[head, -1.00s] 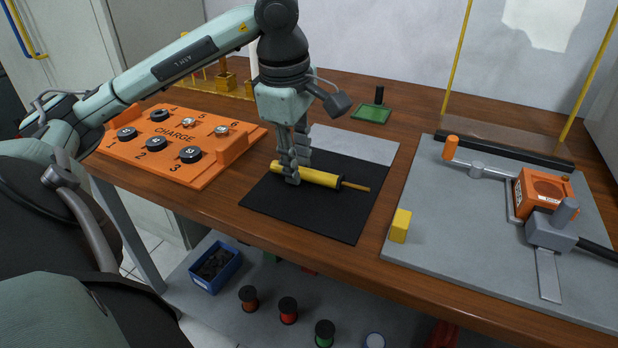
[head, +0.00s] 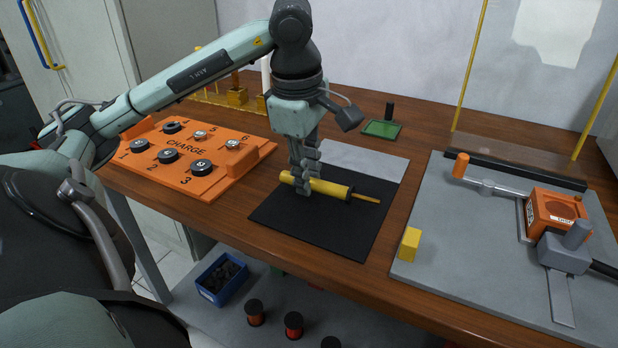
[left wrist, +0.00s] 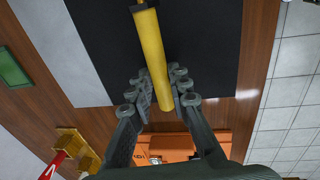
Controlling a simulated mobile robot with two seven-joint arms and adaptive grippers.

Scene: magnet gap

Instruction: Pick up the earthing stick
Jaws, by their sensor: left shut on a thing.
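The earthing stick (head: 325,187) has a yellow handle, a dark collar and a thin brass-coloured rod pointing right in the head view. My left gripper (head: 303,189) points down and is shut on the yellow handle, near its left end. The stick lies roughly level, seemingly just above the black mat (head: 338,226); the size of the gap is hard to judge. In the left wrist view the yellow handle (left wrist: 151,45) runs between the fingers of my left gripper (left wrist: 160,88), with the dark collar at the top edge. My right gripper is not in view.
An orange charge board (head: 185,160) with numbered terminals stands left of the mat. A grey plate (head: 470,255) with a yellow block (head: 410,244) and an orange device (head: 555,212) is at the right. A green tray (head: 382,129) lies behind.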

